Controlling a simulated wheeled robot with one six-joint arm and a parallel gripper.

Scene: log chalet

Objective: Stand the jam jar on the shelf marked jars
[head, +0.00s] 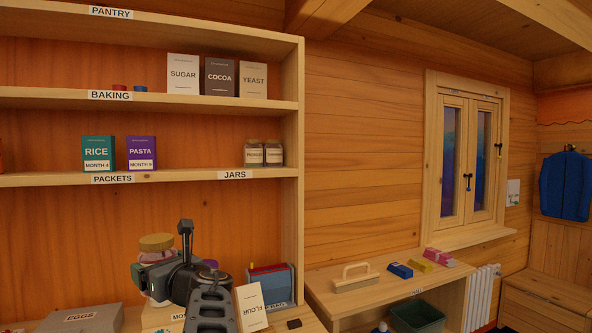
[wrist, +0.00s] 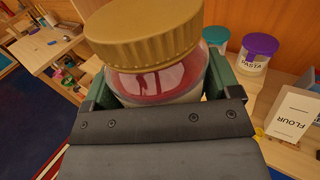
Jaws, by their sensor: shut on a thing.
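The jam jar (head: 156,243) has a gold lid and red contents. It is held roughly upright, lid up, above the counter at the lower left of the head view. My gripper (wrist: 155,88) is shut around the jar's body, with a green finger on each side. In the wrist view the jar (wrist: 160,78) fills the top middle. The shelf marked jars (head: 220,175) is the right part of the middle board, above and right of my gripper. Two small lidded jars (head: 264,153) stand at its right end. My arm hides part of the counter.
Rice (head: 98,153) and pasta (head: 141,153) boxes stand on the packets part; bare board lies between them and the small jars. The baking shelf (head: 150,99) is above. A flour packet (head: 251,306), a bread bag box (head: 271,284) and an eggs box (head: 82,319) are below.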

